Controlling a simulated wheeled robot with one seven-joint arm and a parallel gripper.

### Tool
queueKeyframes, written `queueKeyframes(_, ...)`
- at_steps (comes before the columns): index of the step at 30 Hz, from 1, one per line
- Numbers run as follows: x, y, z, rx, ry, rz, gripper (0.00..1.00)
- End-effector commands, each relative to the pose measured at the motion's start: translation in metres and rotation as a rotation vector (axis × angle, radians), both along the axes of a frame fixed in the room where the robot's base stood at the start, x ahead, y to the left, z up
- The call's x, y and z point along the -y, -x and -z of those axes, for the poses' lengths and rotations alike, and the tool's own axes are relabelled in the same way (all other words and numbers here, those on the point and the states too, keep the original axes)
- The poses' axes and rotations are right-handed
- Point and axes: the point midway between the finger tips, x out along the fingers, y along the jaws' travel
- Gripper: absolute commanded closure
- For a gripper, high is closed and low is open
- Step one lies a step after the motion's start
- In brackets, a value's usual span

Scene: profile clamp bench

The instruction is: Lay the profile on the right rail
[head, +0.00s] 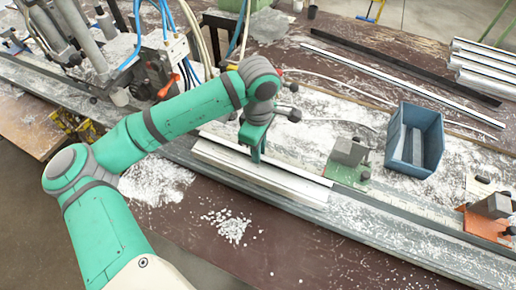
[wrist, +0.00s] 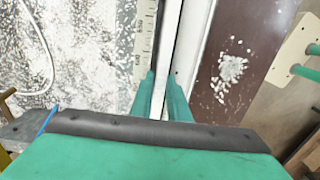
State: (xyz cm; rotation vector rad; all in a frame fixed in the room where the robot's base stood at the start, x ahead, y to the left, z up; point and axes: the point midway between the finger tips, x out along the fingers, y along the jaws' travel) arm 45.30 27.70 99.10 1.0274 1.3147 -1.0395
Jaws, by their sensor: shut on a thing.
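My gripper (head: 256,157) is shut on the silver profile (head: 290,184), near the middle of its length. In the wrist view the fingers (wrist: 161,82) stand on either side of a narrow pale bar of the profile (wrist: 168,45). In the head view the profile runs along the long grey rail (head: 380,232) at the bench's front. Whether it rests on the rail or hangs just above it, I cannot tell. My fingers hide a small part of it.
A clamp on a green base (head: 345,177) stands just behind the profile's right end, and one on an orange base (head: 484,229) farther right. A blue bin (head: 414,140) stands behind. Machinery (head: 150,70) fills the back left. Shavings (head: 228,226) litter the bench.

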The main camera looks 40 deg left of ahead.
Motion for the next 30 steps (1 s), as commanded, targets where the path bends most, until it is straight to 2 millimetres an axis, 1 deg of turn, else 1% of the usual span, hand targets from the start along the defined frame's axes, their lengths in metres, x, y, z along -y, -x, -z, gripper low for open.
queueKeyframes(11, 0.002, -0.001, 0.005, 0.001, -0.001, 0.004, 1.00)
queueKeyframes(12, 0.002, -0.001, 0.006, 0.000, 0.000, 0.004, 0.75)
queueKeyframes(13, 0.002, -0.001, 0.006, 0.000, 0.000, 0.004, 0.68)
queueKeyframes(14, 0.002, -0.001, 0.006, 0.000, 0.000, 0.004, 0.66)
queueKeyframes(24, -0.001, 0.001, 0.004, 0.000, -0.001, -0.002, 0.66)
queueKeyframes(29, -0.002, 0.000, -0.007, 0.001, -0.003, -0.003, 0.66)
queueKeyframes(30, -0.001, 0.000, -0.014, 0.003, -0.001, -0.003, 0.66)
